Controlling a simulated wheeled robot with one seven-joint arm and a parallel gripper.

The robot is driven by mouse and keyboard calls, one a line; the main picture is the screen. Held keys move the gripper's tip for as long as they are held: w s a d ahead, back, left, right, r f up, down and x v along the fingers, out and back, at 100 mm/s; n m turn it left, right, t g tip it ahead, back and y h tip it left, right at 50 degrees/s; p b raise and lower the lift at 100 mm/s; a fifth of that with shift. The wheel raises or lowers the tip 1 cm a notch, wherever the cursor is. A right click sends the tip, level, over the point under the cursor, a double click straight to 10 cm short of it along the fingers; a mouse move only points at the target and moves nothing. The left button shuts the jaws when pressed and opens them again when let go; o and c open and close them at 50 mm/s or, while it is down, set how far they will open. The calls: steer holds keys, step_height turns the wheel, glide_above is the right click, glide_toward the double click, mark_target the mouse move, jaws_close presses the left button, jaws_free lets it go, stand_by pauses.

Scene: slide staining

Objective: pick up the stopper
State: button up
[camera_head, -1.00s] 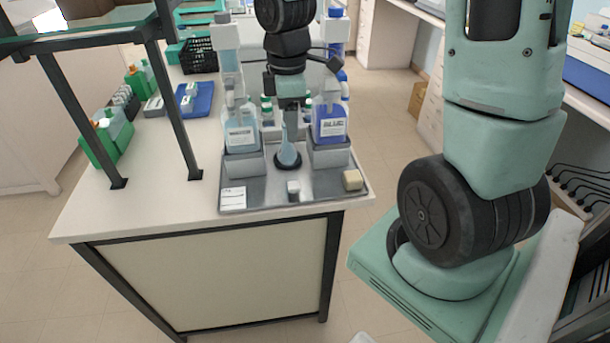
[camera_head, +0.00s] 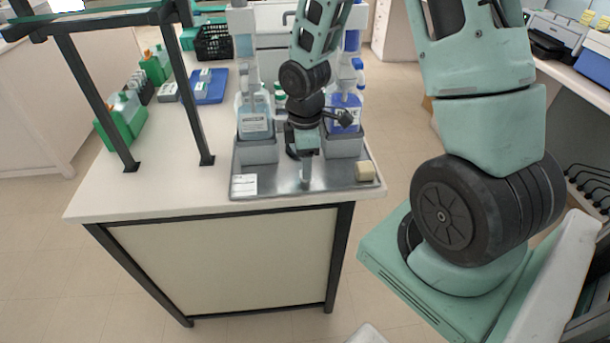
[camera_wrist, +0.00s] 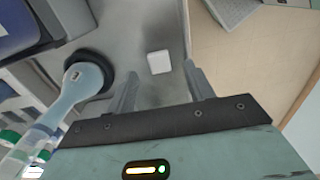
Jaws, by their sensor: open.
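A small pale block (camera_wrist: 158,62), which looks like the stopper, sits on the metal tray (camera_wrist: 135,30) in the wrist view. It lies just beyond my open fingertips, roughly in line with the gap between them, and nothing grips it. My gripper (camera_wrist: 160,80) is empty.
Bottles of light blue (camera_head: 255,120) and dark blue liquid (camera_head: 345,112) stand behind. A beige block (camera_head: 365,171) lies at the tray's right.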

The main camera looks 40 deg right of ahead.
step_height(320, 180, down, 3)
steer(key=shift+f, duration=0.15)
steer(key=c, duration=1)
steer(key=shift+c, duration=0.6)
